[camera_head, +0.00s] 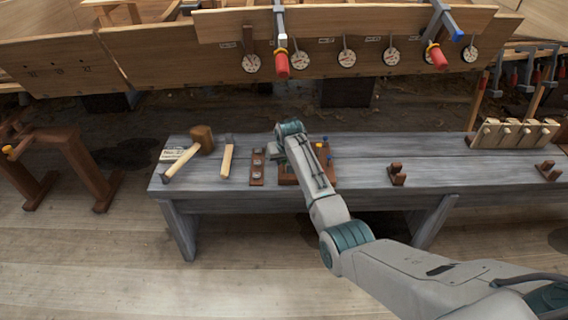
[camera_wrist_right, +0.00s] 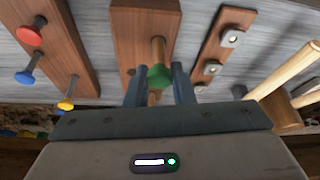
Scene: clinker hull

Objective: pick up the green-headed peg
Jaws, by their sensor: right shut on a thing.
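The green-headed peg (camera_wrist_right: 159,76) shows in the right wrist view, with its green head between the two fingers and its wooden shaft against a brown board (camera_wrist_right: 143,20). I cannot tell if the shaft still sits in the board. My right gripper (camera_wrist_right: 159,88) is shut on the peg. In the head view my right gripper (camera_head: 283,150) is over the brown peg rack (camera_head: 287,179) on the grey bench, and my arm hides the peg there. My left gripper is not in view.
Red (camera_wrist_right: 29,36), blue (camera_wrist_right: 25,77) and yellow (camera_wrist_right: 66,105) pegs stand beside the gripper. A strip with metal rings (camera_head: 257,168), a chisel-like tool (camera_head: 227,160) and a mallet (camera_head: 202,138) lie left on the bench (camera_head: 360,150). The hull with clamps is behind.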

